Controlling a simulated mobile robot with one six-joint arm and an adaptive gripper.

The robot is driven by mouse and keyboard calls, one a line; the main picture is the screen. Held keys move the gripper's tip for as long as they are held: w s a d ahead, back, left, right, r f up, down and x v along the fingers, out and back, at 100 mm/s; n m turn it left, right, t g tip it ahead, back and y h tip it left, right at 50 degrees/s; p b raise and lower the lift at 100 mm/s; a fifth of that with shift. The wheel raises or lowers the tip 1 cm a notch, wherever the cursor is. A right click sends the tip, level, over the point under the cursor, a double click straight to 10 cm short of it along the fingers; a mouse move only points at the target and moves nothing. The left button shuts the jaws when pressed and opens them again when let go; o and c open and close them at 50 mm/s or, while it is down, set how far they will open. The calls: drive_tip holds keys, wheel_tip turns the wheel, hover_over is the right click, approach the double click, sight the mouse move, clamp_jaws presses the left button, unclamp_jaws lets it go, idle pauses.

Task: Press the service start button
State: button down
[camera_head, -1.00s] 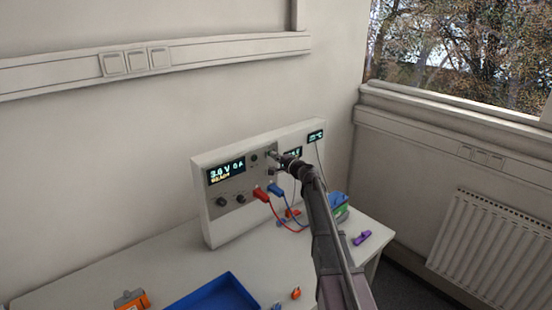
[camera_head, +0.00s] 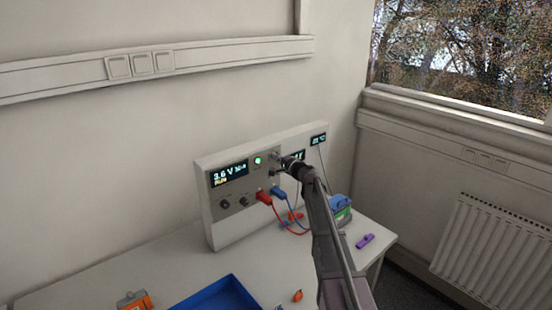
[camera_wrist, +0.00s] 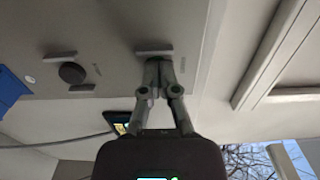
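The battery cycler (camera_head: 232,216) is a pale box with a grey panel standing against the wall. Its display (camera_head: 229,173) reads about 3.6 V, and a round green light (camera_head: 258,160) glows right of it. My gripper (camera_head: 277,157) is at the panel's upper right, just right of the green light. In the wrist view my gripper (camera_wrist: 158,68) has its fingers together, tips at the panel beside a grey raised bar (camera_wrist: 154,49). Whatever lies under the tips is hidden; I cannot tell whether they touch. A dark round knob or button (camera_wrist: 72,73) sits between two similar bars, apart from the fingers.
Red (camera_head: 264,197) and blue (camera_head: 279,191) plugs with cables stick out below my gripper. A blue tray (camera_head: 217,294), an orange item (camera_head: 134,300) and a purple item (camera_head: 365,241) lie on the table (camera_head: 150,264). A blue-green battery-like block (camera_head: 340,208) stands at right.

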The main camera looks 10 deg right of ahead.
drive_tip(key=v, duration=1.4)
idle(0.4)
drive_tip(key=s+a+f+n+g+h, duration=0.1)
drive_tip(key=s+a+f+n+g, duration=0.75)
drive_tip(key=s+a+f, duration=0.5)
drive_tip(key=s+d+f+n+g+h, duration=0.1)
drive_tip(key=s+d+f+g+h, duration=0.2)
drive_tip(key=s, duration=0.7)
drive_tip(key=s+d+f+n+g+h+b, duration=0.1)
drive_tip(key=s+d+f+n+g+h, duration=0.1)
drive_tip(key=s, duration=0.9)
drive_tip(key=d+f+g+h, duration=0.1)
drive_tip(key=f+g+h, duration=0.1)
drive_tip(key=h, duration=0.1)
drive_tip(key=shift+b, duration=0.3)
